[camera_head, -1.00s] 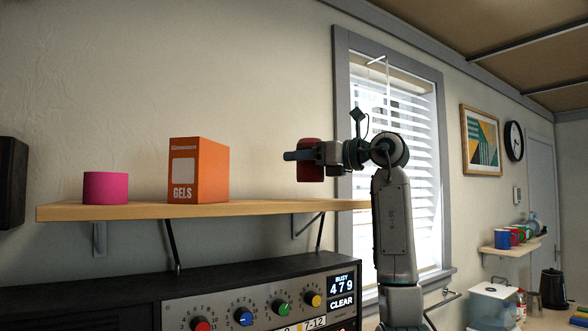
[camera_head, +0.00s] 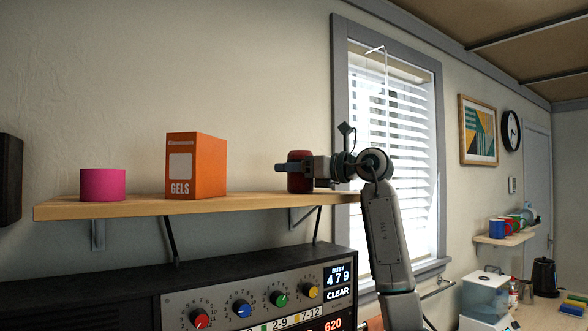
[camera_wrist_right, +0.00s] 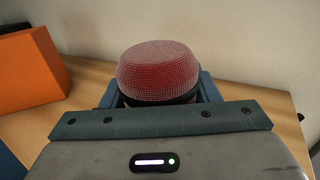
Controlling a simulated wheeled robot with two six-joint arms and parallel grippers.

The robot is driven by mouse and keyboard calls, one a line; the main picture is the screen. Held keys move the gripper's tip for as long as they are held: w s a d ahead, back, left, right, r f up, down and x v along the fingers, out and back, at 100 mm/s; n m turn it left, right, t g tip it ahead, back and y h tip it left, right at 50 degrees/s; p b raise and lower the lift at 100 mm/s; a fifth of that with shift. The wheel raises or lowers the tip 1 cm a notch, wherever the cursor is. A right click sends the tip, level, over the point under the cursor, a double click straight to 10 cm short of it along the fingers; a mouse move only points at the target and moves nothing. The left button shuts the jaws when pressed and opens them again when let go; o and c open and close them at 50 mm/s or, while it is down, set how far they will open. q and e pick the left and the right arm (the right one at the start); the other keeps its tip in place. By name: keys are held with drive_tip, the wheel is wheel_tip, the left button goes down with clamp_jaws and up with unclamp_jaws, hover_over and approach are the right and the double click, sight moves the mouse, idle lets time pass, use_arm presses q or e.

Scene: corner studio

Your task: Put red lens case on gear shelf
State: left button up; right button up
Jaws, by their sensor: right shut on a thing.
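The red lens case (camera_head: 299,184) is a small dark-red rounded cylinder at the right part of the wooden gear shelf (camera_head: 250,203). My right gripper (camera_head: 294,168) is shut on it, coming in from the right. In the head view the case's base is at the level of the shelf top; I cannot tell if it touches. In the right wrist view the red lens case (camera_wrist_right: 160,68) shows a textured red top and a dark lower band between the blue fingers, with the wooden shelf (camera_wrist_right: 98,76) under and around it. My left gripper is not in view.
An orange gels box (camera_head: 196,166) stands on the shelf left of the case, with clear shelf between. A pink roll (camera_head: 103,184) stands farther left. A black console (camera_head: 254,310) is below the shelf. A window (camera_head: 400,150) is behind my right arm.

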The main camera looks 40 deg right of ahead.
drive_tip(key=shift+f, duration=0.2)
drive_tip(key=o, duration=1.2)
drive_tip(key=shift+d, duration=0.1)
drive_tip(key=shift+r, duration=0.15)
drive_tip(key=shift+s, duration=0.2)
drive_tip(key=b+v, duration=0.4)
drive_tip(key=v, duration=0.6)
drive_tip(key=shift+s+d, duration=0.15)
drive_tip(key=shift+s, duration=0.25)
drive_tip(key=shift+s+d, duration=0.1)
drive_tip(key=shift+s, duration=0.3)
